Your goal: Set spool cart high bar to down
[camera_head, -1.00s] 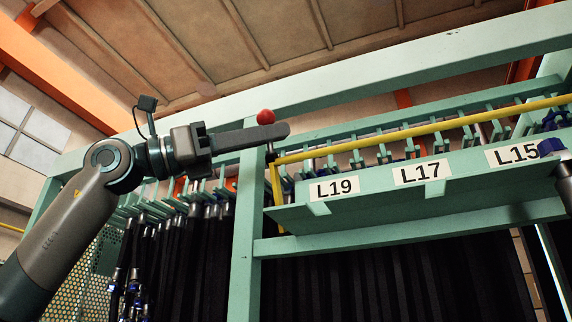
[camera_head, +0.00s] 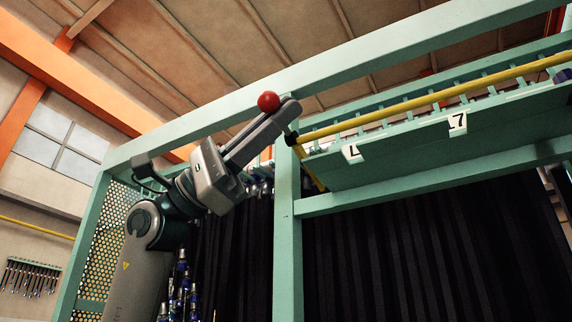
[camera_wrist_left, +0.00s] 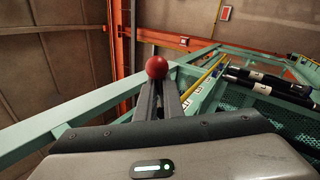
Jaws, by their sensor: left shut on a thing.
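The spool cart is a pale green frame (camera_head: 288,250). A long yellow bar (camera_head: 420,102) runs along its upper shelf, and a short yellow piece slopes down from its left end. A red ball knob (camera_head: 268,102) sits at the tip of my left gripper (camera_head: 282,112), left of the bar's end. The left wrist view shows the red knob (camera_wrist_left: 157,67) at the ends of the nearly parallel fingers (camera_wrist_left: 160,88). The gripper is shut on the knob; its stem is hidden. How the knob joins the bar cannot be seen. My right gripper is not in view.
A green shelf panel (camera_head: 400,155) with white labels lies under the yellow bar. The cart's top beam (camera_head: 400,62) passes close behind my left gripper. Dark hoses (camera_head: 400,235) hang below. Perforated side panel (camera_head: 105,240) stands left of my arm.

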